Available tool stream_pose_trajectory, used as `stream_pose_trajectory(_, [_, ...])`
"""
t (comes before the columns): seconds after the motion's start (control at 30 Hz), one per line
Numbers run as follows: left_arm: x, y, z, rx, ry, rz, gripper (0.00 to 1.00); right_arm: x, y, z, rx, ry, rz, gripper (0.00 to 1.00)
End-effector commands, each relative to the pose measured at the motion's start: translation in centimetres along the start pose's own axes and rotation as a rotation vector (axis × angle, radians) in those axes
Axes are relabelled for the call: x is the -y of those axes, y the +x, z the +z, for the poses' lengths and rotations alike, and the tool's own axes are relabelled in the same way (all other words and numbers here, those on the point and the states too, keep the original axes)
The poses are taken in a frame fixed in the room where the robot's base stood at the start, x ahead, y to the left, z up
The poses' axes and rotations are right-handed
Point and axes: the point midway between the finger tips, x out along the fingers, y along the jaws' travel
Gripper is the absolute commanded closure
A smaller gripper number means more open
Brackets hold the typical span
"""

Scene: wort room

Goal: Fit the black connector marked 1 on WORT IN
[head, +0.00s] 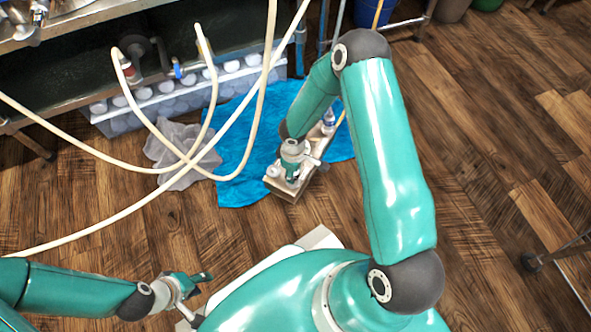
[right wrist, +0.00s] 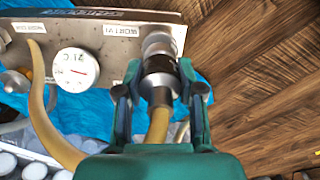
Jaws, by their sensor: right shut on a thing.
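My right gripper (right wrist: 160,92) is shut on a black connector (right wrist: 159,87) with a yellowish hose trailing from its near end. The connector's far end meets a silver fitting (right wrist: 158,45) on a metal panel (right wrist: 100,55); I cannot tell whether it is fully seated. No number shows on the connector. A white label (right wrist: 122,30), which seems to read WORT IN, is left of that fitting. In the head view my right gripper (head: 292,174) is low at the panel unit (head: 283,192). My left gripper (head: 198,292) looks open and empty, near my base.
A round dial gauge (right wrist: 75,69) and a second hose (right wrist: 38,90) are left of the connector. Blue cloth (head: 236,165) and grey cloth (head: 180,150) lie on the wooden floor. Pale hoses (head: 215,110) loop across the left. A metal bench (head: 90,40) stands behind.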

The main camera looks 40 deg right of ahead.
Motion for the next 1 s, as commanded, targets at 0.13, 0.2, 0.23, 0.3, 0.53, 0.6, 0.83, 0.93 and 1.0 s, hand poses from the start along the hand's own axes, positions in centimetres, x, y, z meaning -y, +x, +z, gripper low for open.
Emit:
stream_pose_trajectory(0.13, [0.1,0.3,0.0,0.0,0.0,0.0,0.6,0.0,0.4,0.0,0.0,0.0,0.0,1.0])
stream_pose_trajectory(0.2, [0.1,0.4,0.0,0.0,0.0,0.0,0.6,0.0,0.5,0.0,0.0,0.0,0.0,1.0])
stream_pose_trajectory(0.23, [0.1,0.4,0.0,0.0,0.0,0.0,0.6,0.0,0.6,0.0,0.0,0.0,0.0,1.0])
stream_pose_trajectory(0.3, [0.2,0.5,0.0,0.0,0.0,0.0,0.6,0.0,0.7,0.0,0.0,0.0,0.0,1.0])
stream_pose_trajectory(0.53, [0.3,0.8,0.0,0.0,0.0,0.0,0.6,0.0,1.2,0.0,0.0,-0.001,0.0,1.0])
stream_pose_trajectory(0.6, [0.3,0.9,0.0,0.0,0.0,0.0,0.6,0.0,1.3,0.0,0.0,-0.001,0.0,1.0])
stream_pose_trajectory(0.83, [0.4,1.1,0.0,0.0,0.0,0.0,0.6,0.0,1.6,-0.1,-0.001,-0.001,0.0,0.54])
stream_pose_trajectory(0.93, [0.4,1.1,0.0,0.0,0.0,0.0,0.6,0.0,1.6,-0.1,-0.001,-0.001,0.0,0.38])
stream_pose_trajectory(1.0, [0.4,1.1,0.0,0.0,0.0,0.0,0.6,0.0,1.6,-0.1,0.0,-0.001,0.0,0.33])
